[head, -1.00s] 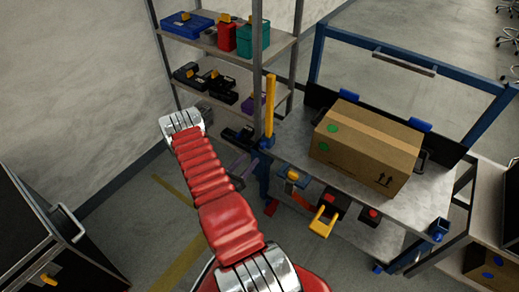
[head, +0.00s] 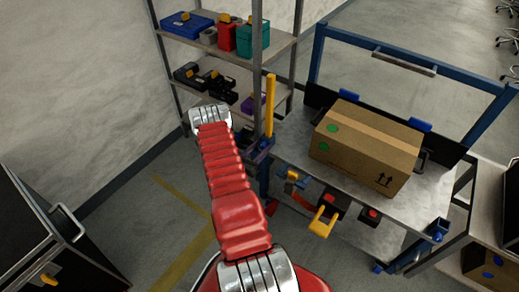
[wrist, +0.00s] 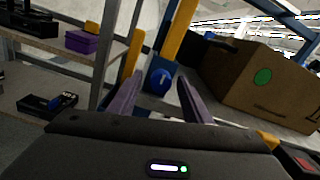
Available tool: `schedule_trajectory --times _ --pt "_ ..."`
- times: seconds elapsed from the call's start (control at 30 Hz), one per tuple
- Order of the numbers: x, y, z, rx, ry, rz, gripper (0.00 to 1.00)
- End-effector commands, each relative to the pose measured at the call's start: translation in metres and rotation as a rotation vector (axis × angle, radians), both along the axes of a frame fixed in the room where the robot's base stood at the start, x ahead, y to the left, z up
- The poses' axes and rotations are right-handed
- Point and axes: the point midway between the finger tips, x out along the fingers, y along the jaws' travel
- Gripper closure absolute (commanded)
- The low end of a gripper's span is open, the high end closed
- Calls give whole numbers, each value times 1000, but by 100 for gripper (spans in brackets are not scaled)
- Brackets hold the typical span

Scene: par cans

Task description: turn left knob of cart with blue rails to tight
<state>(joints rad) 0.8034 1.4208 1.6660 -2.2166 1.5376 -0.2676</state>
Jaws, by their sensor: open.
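The cart with blue rails (head: 355,48) stands at the right in the head view, with a grey deck. A round blue knob (wrist: 160,82) with a small white mark shows in the wrist view, low on the post at the cart's left corner. My gripper (wrist: 159,84) is open, its two purple-grey fingers reaching toward the knob, one on each side in the picture. I cannot tell whether they touch it. In the head view my gripper (head: 262,150) is at the cart's left front corner, partly behind my arm, and the left knob is hidden there.
A cardboard box (head: 366,145) sits on the cart deck. A yellow upright bar (head: 270,103) rises beside my gripper. A yellow handle (head: 322,222) juts from the cart's front. Shelves (head: 205,90) with tool cases stand behind; a black cabinet (head: 50,240) is at left.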

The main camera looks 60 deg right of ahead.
Motion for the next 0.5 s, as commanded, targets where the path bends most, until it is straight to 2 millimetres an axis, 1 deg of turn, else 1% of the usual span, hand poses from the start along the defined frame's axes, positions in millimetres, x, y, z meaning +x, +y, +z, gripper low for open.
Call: schedule_trajectory --times 0.03,0.07,0.5 --pt "0 0 0 0 0 0 57" --pt "0 0 0 0 0 0 60" --pt "0 0 0 0 0 1 90"
